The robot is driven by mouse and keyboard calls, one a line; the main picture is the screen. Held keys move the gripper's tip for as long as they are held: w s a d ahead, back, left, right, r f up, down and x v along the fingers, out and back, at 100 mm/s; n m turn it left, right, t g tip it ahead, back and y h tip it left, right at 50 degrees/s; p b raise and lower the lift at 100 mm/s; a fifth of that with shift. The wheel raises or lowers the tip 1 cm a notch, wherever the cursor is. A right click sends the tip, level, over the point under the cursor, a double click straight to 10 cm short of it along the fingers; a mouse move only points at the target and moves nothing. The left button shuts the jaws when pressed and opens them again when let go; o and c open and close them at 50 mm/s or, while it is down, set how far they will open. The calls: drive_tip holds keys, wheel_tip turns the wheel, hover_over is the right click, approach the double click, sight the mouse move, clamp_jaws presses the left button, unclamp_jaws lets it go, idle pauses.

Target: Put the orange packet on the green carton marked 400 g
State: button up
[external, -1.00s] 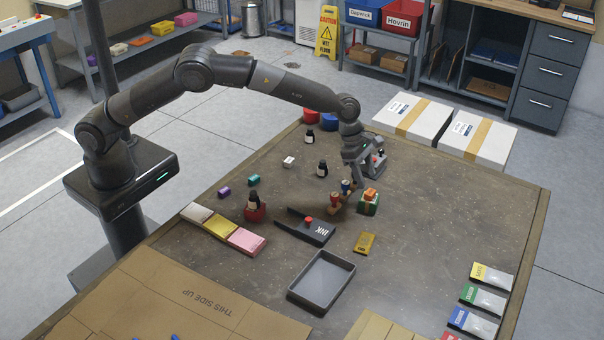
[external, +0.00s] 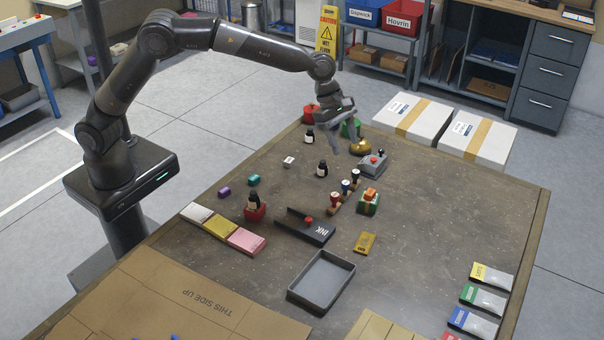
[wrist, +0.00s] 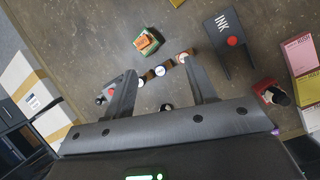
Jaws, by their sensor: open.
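The orange packet (external: 370,195) rests on top of a small green carton (external: 367,207) on the table, right of the row of stamps. In the wrist view the packet (wrist: 148,42) lies on the carton (wrist: 143,33), slightly askew, with part of the green showing around it. The carton's marking is too small to read. My gripper (external: 345,150) is open and empty, raised above the table behind the packet and clear of it. In the wrist view its spread fingers (wrist: 160,80) are apart from the packet and carton.
A wooden rack of stamps (external: 343,192) stands close left of the carton. A grey device (external: 373,164) and brass dome (external: 360,147) are behind. The black INK holder (external: 309,228), yellow packet (external: 365,243) and grey tray (external: 345,266) are nearer.

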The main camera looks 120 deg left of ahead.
drive_tip(key=s+d+r+m, duration=0.7)
drive_tip(key=s+d+m, duration=0.15)
drive_tip(key=d, duration=0.25)
drive_tip(key=s+d+r+m, duration=0.7)
drive_tip(key=s+d, duration=0.3)
drive_tip(key=s+d+f+m, duration=0.1)
drive_tip(key=s+d+m, duration=0.2)
drive_tip(key=s+m, duration=0.2)
drive_tip(key=s+d+f+m, duration=0.2)
drive_tip(key=s+d+m, duration=0.2)
drive_tip(key=s, duration=0.7)
drive_tip(key=s+d+f+m+t, duration=0.1)
drive_tip(key=s+d+m, duration=0.3)
drive_tip(key=s+m, duration=0.4)
drive_tip(key=shift+d+f, duration=0.2)
drive_tip(key=shift+f, duration=0.15)
